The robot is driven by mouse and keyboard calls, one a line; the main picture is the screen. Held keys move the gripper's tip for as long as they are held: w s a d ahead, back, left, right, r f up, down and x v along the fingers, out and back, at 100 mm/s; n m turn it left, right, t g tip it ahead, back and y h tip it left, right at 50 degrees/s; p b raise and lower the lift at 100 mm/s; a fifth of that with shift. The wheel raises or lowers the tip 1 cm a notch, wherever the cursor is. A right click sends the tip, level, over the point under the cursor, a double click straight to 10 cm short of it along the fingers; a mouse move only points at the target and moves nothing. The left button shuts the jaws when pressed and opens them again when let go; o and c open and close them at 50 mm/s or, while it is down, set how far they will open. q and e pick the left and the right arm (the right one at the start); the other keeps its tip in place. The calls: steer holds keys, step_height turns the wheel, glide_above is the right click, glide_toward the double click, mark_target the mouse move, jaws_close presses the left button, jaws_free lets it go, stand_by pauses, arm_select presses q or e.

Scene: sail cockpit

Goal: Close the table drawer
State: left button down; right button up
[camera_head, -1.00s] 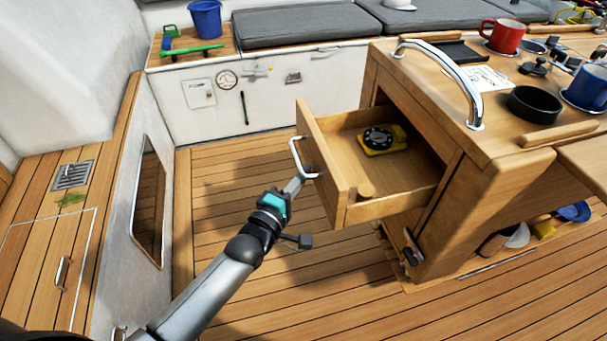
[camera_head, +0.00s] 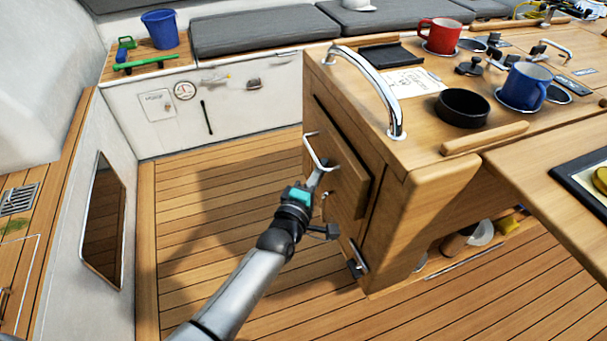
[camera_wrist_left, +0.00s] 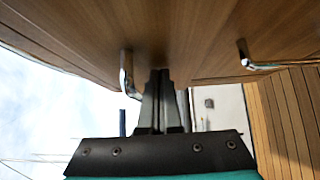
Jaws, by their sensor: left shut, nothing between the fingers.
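The table drawer (camera_head: 347,188) is in the left end of the wooden table (camera_head: 425,172). Its front now sits close against the table, and its inside is hidden. A small gap at its edge cannot be ruled out. A chrome handle (camera_head: 318,152) is on the drawer front, and it shows in the left wrist view as well (camera_wrist_left: 127,75). My left gripper (camera_head: 322,178) is shut and empty, with its fingertips at the drawer front beside the handle. In the left wrist view the fingers (camera_wrist_left: 160,80) point at the wooden front. My right gripper is not in view.
The tabletop holds a red mug (camera_head: 440,36), a blue mug (camera_head: 524,87) and a black round bowl (camera_head: 463,106). A chrome rail (camera_head: 372,85) arches over the table's end. The wooden floor (camera_head: 215,215) to the left is clear.

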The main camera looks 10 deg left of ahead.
mark_target(332, 183)
arm_select(q)
steer(key=shift+w+d, duration=0.6)
steer(key=shift+d, duration=0.3)
steer(key=shift+w+d, duration=0.2)
steer(key=shift+d, duration=0.1)
steer(key=shift+d+r, duration=0.1)
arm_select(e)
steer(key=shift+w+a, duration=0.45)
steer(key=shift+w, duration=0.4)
arm_select(q)
steer(key=shift+r, duration=0.1)
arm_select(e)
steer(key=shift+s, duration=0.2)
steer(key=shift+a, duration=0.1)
